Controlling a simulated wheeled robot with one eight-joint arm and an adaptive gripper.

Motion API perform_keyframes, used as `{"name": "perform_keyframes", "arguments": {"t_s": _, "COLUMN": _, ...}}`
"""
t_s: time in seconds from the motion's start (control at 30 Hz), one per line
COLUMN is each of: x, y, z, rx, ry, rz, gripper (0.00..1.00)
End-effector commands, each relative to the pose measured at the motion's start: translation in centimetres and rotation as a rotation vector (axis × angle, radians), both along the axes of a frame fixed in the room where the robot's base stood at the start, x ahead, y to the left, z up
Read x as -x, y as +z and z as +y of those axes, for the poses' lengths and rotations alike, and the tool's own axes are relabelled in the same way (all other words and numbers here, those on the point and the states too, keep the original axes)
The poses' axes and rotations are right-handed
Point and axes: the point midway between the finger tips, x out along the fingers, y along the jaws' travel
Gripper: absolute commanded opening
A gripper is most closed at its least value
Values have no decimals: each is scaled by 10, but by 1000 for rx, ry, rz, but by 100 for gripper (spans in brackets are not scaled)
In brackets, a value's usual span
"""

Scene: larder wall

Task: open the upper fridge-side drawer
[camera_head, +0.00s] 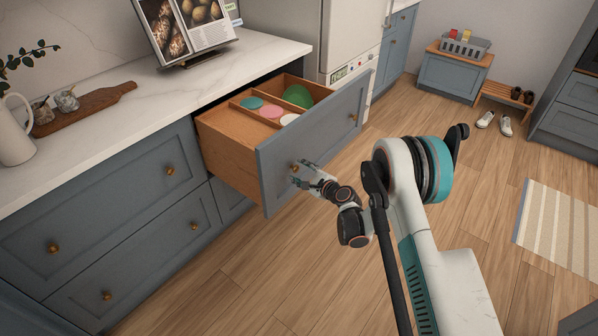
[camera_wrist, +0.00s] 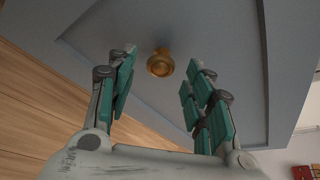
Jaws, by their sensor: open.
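The upper fridge-side drawer (camera_head: 312,142) stands pulled well out from the counter, next to the fridge. Its blue-grey front has two brass knobs. My gripper (camera_head: 298,172) is at the left knob (camera_head: 294,167) in the head view. In the wrist view, the drawer front (camera_wrist: 222,50) fills most of the picture. The brass knob (camera_wrist: 160,64) shows between and just beyond the teal fingers of my open gripper (camera_wrist: 158,85), with gaps on both sides. Inside the drawer are wooden dividers and green, teal, pink and white round items.
A white fridge (camera_head: 348,45) stands behind the drawer. The counter (camera_head: 150,85) holds a wooden board, a jug and a propped book. A bench with a basket (camera_head: 463,43), white shoes (camera_head: 496,122) and a striped rug (camera_head: 560,225) are farther right. The wooden floor between is clear.

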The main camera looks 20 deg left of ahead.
Motion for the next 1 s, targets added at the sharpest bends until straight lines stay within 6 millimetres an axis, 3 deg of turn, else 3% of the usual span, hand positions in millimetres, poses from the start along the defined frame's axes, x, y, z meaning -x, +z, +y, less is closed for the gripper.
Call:
{"name": "perform_keyframes", "arguments": {"t_s": 0.33, "x": 30, "y": 13, "z": -37, "rx": -1, "ry": 0, "rz": 1, "gripper": 47}}
{"name": "perform_keyframes", "arguments": {"t_s": 1.0, "x": 32, "y": 22, "z": -43, "rx": 13, "ry": 2, "rz": -7, "gripper": 47}}
